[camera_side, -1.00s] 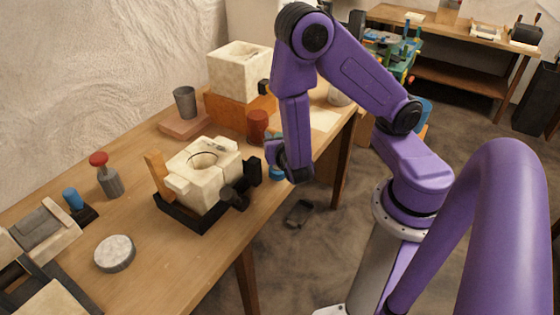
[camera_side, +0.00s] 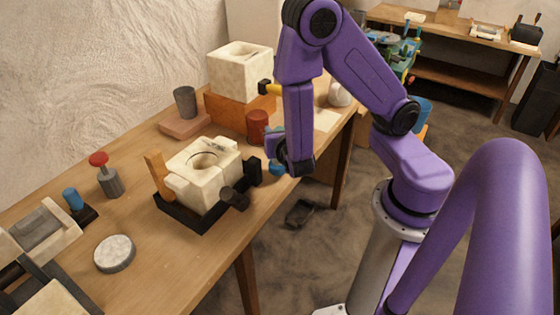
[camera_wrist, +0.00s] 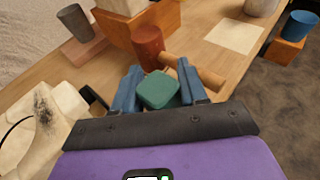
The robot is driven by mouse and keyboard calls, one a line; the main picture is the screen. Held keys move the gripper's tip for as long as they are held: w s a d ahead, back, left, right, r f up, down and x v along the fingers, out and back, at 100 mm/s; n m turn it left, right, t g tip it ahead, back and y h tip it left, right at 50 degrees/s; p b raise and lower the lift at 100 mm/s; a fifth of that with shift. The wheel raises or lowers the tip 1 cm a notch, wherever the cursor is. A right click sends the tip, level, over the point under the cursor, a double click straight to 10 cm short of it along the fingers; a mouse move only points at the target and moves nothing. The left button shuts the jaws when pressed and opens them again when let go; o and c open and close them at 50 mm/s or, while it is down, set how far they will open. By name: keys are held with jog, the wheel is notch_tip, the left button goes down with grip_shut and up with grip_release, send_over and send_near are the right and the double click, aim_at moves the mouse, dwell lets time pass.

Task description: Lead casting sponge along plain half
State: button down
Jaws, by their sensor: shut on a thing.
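The sponge (camera_wrist: 158,90) is a small green block. In the wrist view my gripper (camera_wrist: 157,82) is shut on it, with a blue finger on each side. In the side view my gripper (camera_side: 277,166) is at the table's front edge, right of the cream mould (camera_side: 204,170), and apart from it. The mould sits in a black cradle (camera_side: 186,222) and has a round opening on top. Part of it shows at the left of the wrist view (camera_wrist: 45,125), with a dark speckled patch. I cannot tell which half is plain.
A cream block (camera_side: 238,72) stands on an orange-brown block (camera_side: 238,114) behind. A red-brown cylinder (camera_side: 257,126) and a grey cup (camera_side: 185,102) stand near it. A round pale disc (camera_side: 115,253) and a red-topped bottle (camera_side: 106,177) are at left. Bare tabletop lies between.

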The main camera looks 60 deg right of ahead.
jog(key=shift+r, duration=2.85)
jog(key=w+d+f+m+g+h, duration=0.1)
jog(key=w+d+f, duration=0.1)
jog(key=w+f, duration=0.3)
jog(key=shift+w+d, duration=0.15)
jog(key=shift+w, duration=0.75)
